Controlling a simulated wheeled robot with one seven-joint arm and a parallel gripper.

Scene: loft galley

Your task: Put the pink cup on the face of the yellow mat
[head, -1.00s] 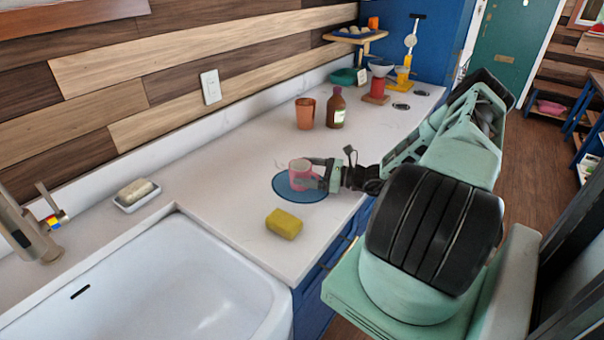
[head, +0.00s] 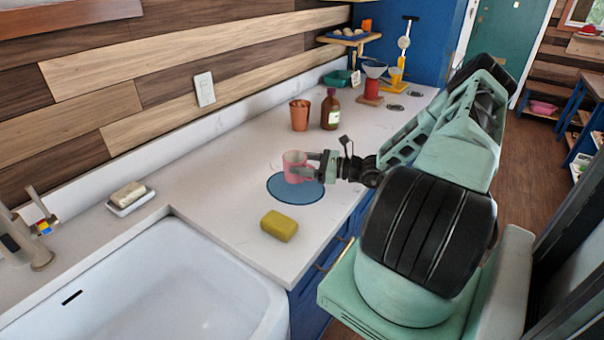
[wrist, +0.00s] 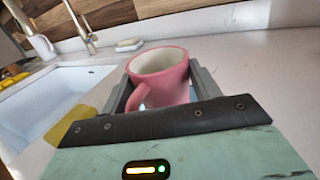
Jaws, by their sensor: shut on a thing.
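The pink cup (head: 294,166) is upright between the fingers of my gripper (head: 312,167), which is shut on it. The cup appears slightly above the round blue mat (head: 300,194). In the wrist view the cup (wrist: 160,75) sits between both fingers, its handle toward the camera and its lower part hidden by my gripper (wrist: 163,90). I see no clear yellow mat on the near counter.
A yellow sponge (head: 279,225) lies in front of the blue mat. A terracotta cup (head: 300,115) and a brown bottle (head: 330,110) stand behind it.

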